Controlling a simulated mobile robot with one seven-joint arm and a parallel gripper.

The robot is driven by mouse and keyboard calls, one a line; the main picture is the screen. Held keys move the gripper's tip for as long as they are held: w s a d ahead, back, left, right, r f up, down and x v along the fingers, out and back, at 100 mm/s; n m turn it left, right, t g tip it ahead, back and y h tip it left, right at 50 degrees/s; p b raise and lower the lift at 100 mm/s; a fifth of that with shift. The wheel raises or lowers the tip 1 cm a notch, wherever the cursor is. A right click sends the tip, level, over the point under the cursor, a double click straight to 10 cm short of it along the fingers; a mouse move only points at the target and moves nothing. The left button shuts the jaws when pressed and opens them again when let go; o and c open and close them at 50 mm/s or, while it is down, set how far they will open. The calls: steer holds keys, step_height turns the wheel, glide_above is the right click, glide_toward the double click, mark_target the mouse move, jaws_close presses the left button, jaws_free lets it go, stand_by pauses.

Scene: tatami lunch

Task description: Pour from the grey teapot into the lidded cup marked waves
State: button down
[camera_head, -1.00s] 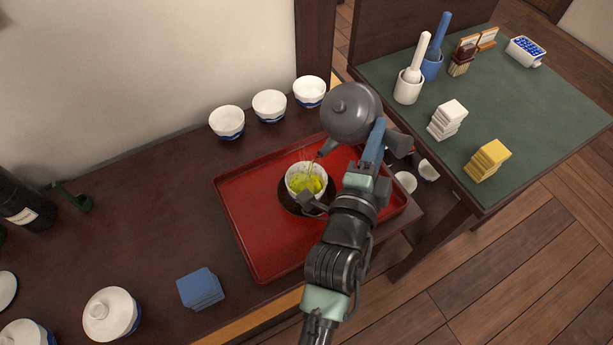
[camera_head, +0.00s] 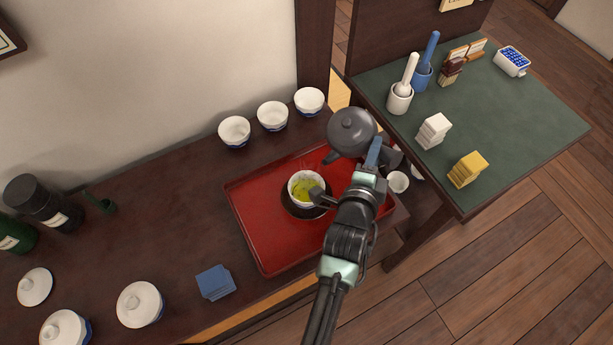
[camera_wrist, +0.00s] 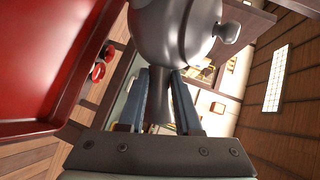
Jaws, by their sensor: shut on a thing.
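The grey teapot (camera_head: 352,132) is held up over the back right part of the red tray (camera_head: 262,240). My gripper (camera_head: 374,155) is shut on its side handle, which also shows between the blue fingers in the wrist view (camera_wrist: 160,100). The spout points left toward an open white cup (camera_head: 296,183), apart from it, with no stream showing. The cup holds yellow-green tea and stands on a dark saucer (camera_head: 291,206) on the tray. No wave mark can be made out on it.
A loose white lid (camera_head: 35,286) lies at the left, near lidded cups (camera_head: 140,304) and blue coasters (camera_head: 215,282). Several white bowls (camera_head: 272,115) line the wall. Dark canisters (camera_head: 44,202) stand far left. A green-topped table (camera_head: 500,120) with utensil pots stands close right of the teapot.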

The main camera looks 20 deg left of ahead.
steer(key=w+g+p, duration=0.1)
steer(key=p, duration=0.1)
steer(key=shift+w+d+p, duration=0.1)
steer(key=shift+d+p, duration=0.05)
steer(key=shift+p, duration=0.15)
steer(key=shift+w+d+f+g+p, duration=0.15)
steer(key=shift+w+f+g+p, duration=0.25)
steer(key=shift+w+f+g, duration=0.15)
steer(key=shift+w+d+f+m+g, duration=0.15)
steer(key=shift+w+m+g, duration=0.15)
steer(key=shift+w+g, duration=0.05)
steer(key=shift+w+d+f+g+y+p, duration=0.15)
steer(key=shift+w+d+g+y+p, duration=0.15)
steer(key=shift+w+g+p, duration=0.6)
steer(key=shift+s, duration=0.15)
